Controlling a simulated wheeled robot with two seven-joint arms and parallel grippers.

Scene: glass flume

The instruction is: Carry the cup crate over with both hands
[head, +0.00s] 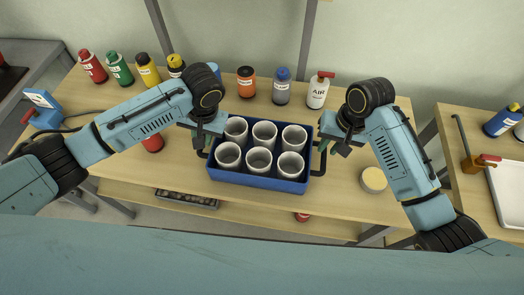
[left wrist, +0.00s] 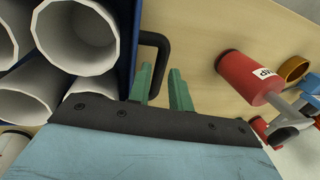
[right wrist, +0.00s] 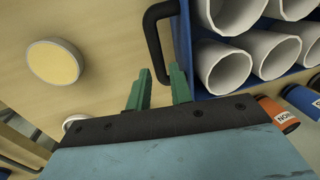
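The blue cup crate (head: 262,182) stands on the wooden table in the head view, holding several white cups (head: 258,160) in two rows. A black handle (left wrist: 158,48) sticks out at one end and another black handle (right wrist: 153,35) at the other. My left gripper (head: 204,140) is at the crate's left end. In the left wrist view its green fingers (left wrist: 161,88) are apart, with the handle bar lined up between them. My right gripper (head: 341,140) is at the right end. Its fingers (right wrist: 159,88) are also apart, with the handle bar lined up between them. I cannot tell whether either touches its handle.
Several bottles stand along the table's back, including an orange one (head: 246,82) and a white one (head: 318,92). A red bottle (left wrist: 245,77) is near my left gripper. A round yellow-topped tub (head: 373,180) is right of the crate. A second table (head: 460,195) stands right, across a gap.

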